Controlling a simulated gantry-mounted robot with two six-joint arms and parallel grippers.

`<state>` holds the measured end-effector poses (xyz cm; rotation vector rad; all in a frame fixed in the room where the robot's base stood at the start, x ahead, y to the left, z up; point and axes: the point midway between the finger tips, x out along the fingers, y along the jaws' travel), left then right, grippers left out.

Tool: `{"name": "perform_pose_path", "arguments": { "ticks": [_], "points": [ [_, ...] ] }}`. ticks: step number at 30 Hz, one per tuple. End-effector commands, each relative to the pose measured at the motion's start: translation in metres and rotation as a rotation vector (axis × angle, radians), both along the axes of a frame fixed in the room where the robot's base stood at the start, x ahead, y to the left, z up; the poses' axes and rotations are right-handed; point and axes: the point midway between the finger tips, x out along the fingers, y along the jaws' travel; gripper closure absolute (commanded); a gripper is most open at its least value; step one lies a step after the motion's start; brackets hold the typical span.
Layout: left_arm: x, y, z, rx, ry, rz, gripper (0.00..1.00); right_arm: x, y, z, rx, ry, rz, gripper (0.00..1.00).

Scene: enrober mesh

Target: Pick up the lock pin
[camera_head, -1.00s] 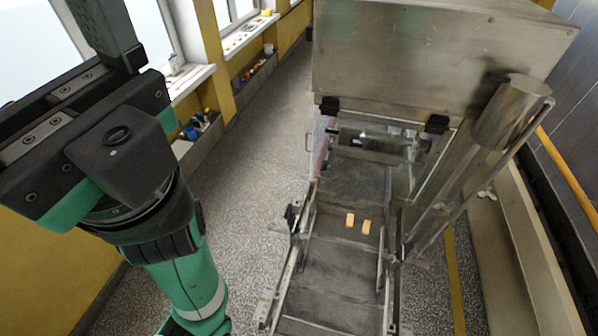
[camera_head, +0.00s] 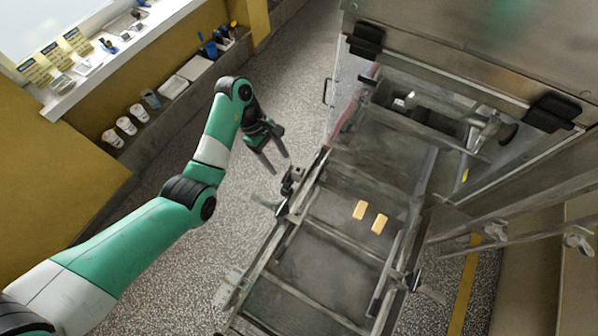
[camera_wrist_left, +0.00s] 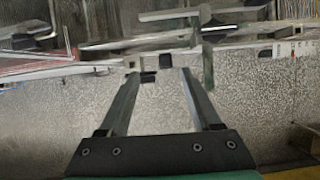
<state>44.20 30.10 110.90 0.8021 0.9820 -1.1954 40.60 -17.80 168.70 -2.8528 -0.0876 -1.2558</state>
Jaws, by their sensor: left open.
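My left gripper (camera_head: 278,164) is open and empty beside the left side of the conveyor frame (camera_head: 262,258). Its fingers point toward a small dark clamp-like fitting (camera_head: 292,178) on that side, and they look apart from it. In the left wrist view the two spread fingers of the gripper (camera_wrist_left: 161,73) reach toward a metal rail with small fittings (camera_wrist_left: 165,60). I cannot tell for sure which small part there is the lock pin. My right gripper is out of view.
Two tan bars (camera_head: 360,210) lie on the mesh belt. A large steel housing (camera_head: 460,50) stands behind it. A windowsill and a ledge with white cups (camera_head: 126,126) run along the left wall. The speckled floor (camera_head: 270,90) between is clear.

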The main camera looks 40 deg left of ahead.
Motion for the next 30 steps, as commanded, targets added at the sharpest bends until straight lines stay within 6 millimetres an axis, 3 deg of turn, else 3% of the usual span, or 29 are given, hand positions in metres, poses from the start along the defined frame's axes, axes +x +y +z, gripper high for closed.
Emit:
{"name": "perform_pose_path", "arguments": {
  "ticks": [1, 8, 15, 24, 30],
  "points": [
    [-0.002, 0.007, -0.010, -0.001, -0.001, 0.017, 0.35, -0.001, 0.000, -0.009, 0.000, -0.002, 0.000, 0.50],
    [-0.002, 0.010, -0.013, -0.001, -0.004, 0.028, 0.35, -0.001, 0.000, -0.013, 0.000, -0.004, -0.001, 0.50],
    [0.001, -0.004, -0.056, -0.002, -0.005, 0.027, 0.35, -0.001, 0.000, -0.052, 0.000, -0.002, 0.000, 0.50],
    [0.004, -0.012, -0.070, -0.001, -0.004, 0.028, 0.35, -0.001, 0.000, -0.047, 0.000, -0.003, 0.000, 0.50],
    [0.006, -0.015, -0.104, -0.002, -0.003, 0.028, 0.35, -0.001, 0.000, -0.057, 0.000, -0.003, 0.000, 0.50]
  ]
}}
